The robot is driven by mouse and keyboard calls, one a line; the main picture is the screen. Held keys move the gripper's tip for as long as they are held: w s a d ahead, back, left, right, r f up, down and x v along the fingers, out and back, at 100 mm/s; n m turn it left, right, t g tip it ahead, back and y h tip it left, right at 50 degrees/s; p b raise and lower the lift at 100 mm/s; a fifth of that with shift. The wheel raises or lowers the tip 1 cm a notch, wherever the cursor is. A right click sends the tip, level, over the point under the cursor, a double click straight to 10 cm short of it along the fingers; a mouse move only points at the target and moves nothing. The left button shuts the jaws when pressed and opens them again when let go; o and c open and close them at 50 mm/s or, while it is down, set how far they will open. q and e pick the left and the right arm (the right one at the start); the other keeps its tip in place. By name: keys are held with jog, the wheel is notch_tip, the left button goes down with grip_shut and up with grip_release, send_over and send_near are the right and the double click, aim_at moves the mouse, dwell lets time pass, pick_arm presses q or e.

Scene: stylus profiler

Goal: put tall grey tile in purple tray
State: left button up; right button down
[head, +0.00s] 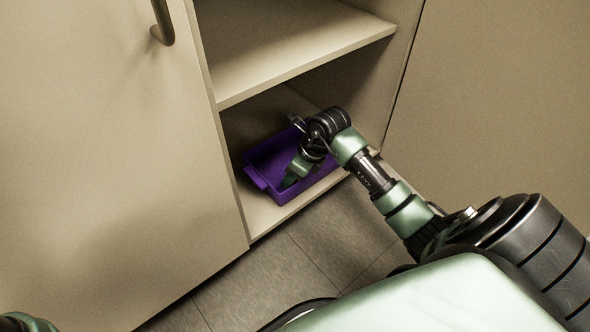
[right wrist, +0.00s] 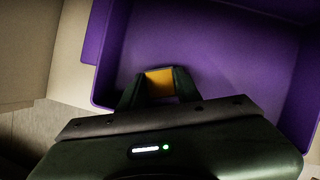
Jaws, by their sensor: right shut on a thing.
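The purple tray (head: 262,181) sits on the lower shelf of the open cabinet, and its inside fills much of the right wrist view (right wrist: 235,55). My right gripper (head: 289,182) reaches down into the tray near its front side. In the right wrist view, my right gripper (right wrist: 160,76) is shut on a small orange-yellow piece (right wrist: 159,83), held between the fingertips over the tray floor. I cannot tell if it touches the floor. No grey tile can be made out in either view. My left gripper is out of view.
The cabinet's upper shelf (head: 290,45) is bare and overhangs the tray. A door with a dark handle (head: 162,22) stands at the left, and a beige panel (head: 500,100) is at the right. Grey floor (head: 300,265) lies in front.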

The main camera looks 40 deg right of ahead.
jog(key=shift+r, duration=0.1)
jog(key=c, duration=1.3)
grip_release()
jog(key=shift+o, duration=0.2)
jog(key=p+v, duration=0.7)
jog(key=v, duration=0.5)
jog(key=shift+p, duration=0.3)
